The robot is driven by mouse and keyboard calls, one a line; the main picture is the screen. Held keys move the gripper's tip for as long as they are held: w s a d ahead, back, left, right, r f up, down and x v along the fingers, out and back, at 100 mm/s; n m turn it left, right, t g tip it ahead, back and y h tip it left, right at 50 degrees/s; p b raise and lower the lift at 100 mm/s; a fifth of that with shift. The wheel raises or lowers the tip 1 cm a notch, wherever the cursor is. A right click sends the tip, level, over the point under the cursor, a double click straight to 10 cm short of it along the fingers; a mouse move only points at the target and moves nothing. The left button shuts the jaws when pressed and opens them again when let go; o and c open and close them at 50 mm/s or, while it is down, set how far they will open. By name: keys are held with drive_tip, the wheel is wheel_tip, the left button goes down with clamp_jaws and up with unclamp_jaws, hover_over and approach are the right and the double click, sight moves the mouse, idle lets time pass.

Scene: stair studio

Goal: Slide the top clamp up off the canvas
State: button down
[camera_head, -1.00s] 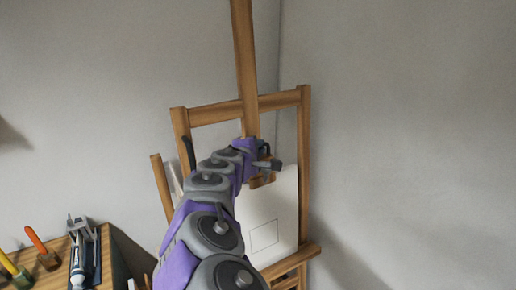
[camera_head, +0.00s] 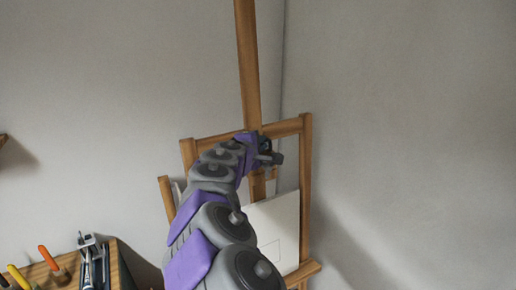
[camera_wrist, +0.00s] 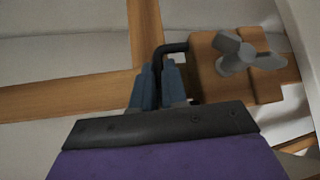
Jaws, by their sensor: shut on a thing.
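The top clamp is a wooden block with a grey three-lobed knob and a bent black handle. It fills the upper right of the wrist view (camera_wrist: 208,72). In the head view it is partly hidden by my arm and shows on the mast (camera_head: 270,174), above the canvas's top edge. The white canvas (camera_head: 285,235) stands on the easel; its pale edge shows at the right of the wrist view (camera_wrist: 304,22), apparently a small gap from the clamp. My gripper (camera_wrist: 158,68) is shut on the clamp's black handle, beside the block.
The wooden easel has a tall mast (camera_head: 247,60) and an upper crossbar (camera_head: 284,128) close to my gripper. Grey walls stand behind and to the right. A small wooden table (camera_head: 120,262) with tools is at the lower left.

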drive_tip(key=shift+r, duration=0.3)
drive_tip(key=shift+d, duration=0.1)
drive_tip(key=c, duration=1.2)
unclamp_jaws()
drive_tip(key=shift+w+d+f, duration=0.15)
drive_tip(key=shift+w, duration=0.1)
drive_tip(key=shift+o, duration=0.2)
drive_tip(key=shift+s, duration=0.15)
drive_tip(key=shift+a, duration=0.25)
